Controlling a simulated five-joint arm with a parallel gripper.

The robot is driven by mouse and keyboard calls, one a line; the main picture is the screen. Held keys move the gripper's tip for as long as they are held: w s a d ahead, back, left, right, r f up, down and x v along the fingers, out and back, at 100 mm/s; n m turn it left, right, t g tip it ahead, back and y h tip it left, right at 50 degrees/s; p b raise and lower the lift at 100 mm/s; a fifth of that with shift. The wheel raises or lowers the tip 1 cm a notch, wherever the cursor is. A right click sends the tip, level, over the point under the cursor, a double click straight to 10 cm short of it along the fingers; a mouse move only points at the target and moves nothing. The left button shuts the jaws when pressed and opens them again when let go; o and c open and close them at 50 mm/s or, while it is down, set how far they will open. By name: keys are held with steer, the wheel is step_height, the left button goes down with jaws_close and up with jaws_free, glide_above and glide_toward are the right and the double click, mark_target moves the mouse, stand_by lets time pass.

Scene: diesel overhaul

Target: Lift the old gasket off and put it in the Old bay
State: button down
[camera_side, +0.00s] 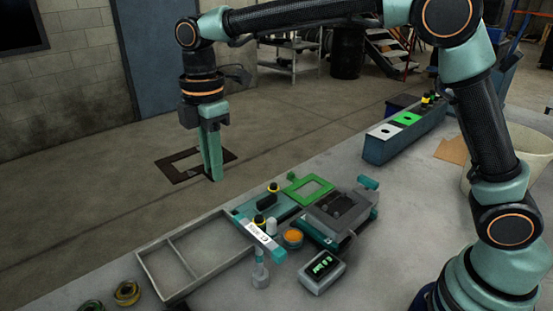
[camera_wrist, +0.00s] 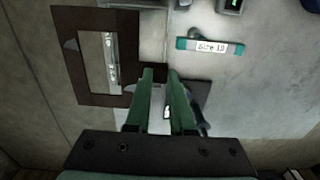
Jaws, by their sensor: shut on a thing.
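The old gasket, a dark brown rectangular frame (camera_side: 166,168), hangs level in the air left of the work area in the side view. My gripper (camera_side: 211,178) is shut on its near right edge, with the green fingers pointing down. In the wrist view the gasket (camera_wrist: 66,70) spreads to the left of my fingertips (camera_wrist: 160,74). A grey two-compartment tray (camera_side: 152,275) lies on the bench, below and in front of the gasket in the side view. Both compartments look empty. I cannot read which one is the Old bay.
A green frame (camera_side: 297,181) and a dark grey block assembly (camera_side: 342,208) sit right of the tray.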

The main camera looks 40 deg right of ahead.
step_height(320, 180, down, 18)
steer(key=shift+a+f, duration=0.1)
steer(key=shift+a, duration=0.05)
stand_by(0.7)
steer(key=c, duration=0.7)
jaws_free()
step_height(320, 180, up, 6)
stand_by(0.5)
step_height(320, 180, up, 4)
stand_by(0.4)
